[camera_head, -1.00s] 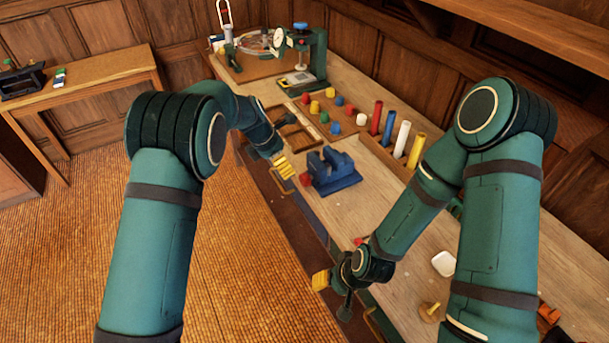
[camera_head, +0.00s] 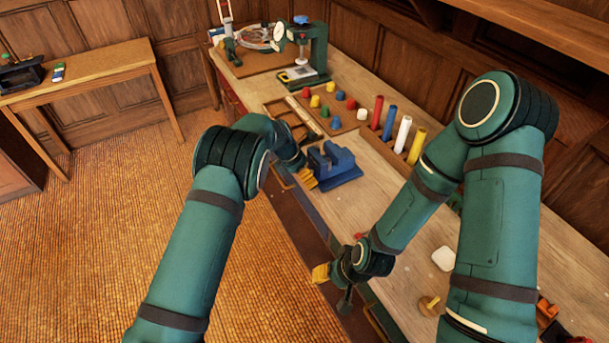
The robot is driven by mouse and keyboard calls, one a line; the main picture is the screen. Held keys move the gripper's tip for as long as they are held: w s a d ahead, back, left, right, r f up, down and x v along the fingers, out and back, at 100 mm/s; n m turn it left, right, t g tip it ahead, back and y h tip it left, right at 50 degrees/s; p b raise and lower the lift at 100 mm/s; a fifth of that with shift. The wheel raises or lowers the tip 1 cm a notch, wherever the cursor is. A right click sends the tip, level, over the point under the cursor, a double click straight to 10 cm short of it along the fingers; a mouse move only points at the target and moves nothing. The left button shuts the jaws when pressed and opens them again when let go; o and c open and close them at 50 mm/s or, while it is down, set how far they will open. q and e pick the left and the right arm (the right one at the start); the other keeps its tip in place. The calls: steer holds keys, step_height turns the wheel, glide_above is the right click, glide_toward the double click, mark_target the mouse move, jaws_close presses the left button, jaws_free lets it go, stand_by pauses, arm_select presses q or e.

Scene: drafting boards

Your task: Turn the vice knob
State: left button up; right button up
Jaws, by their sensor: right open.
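The blue vice (camera_head: 335,165) stands on the bench near its front edge. Its red knob, on the vice's front-left side, is hidden now behind my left gripper. My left gripper (camera_head: 306,178), with yellow fingers, is at the vice's near-left side, where the knob is. Whether it touches or grips the knob I cannot tell. My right gripper (camera_head: 321,273) is open and empty, by the bench's front edge, well nearer than the vice.
Behind the vice are a tray of coloured pegs (camera_head: 333,121) and a rack of coloured cylinders (camera_head: 389,122). A green press (camera_head: 318,50) stands at the far end. A white block (camera_head: 443,258) and a yellow-brown knobbed piece (camera_head: 429,305) lie near my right arm.

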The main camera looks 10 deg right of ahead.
arm_select(q)
steer(key=shift+d+f, duration=0.15)
steer(key=shift+f, duration=0.2)
steer(key=shift+c, duration=0.3)
steer(key=c, duration=1.1)
steer(key=t+y+b, duration=0.1)
steer(key=t, duration=0.1)
steer(key=shift+m+t, duration=0.3)
steer(key=shift+t, duration=0.1)
steer(key=shift+m+t+y+b, duration=0.4)
steer(key=shift+t+y+b, duration=0.3)
steer(key=shift+t+b, duration=0.85)
steer(key=shift+t, duration=0.25)
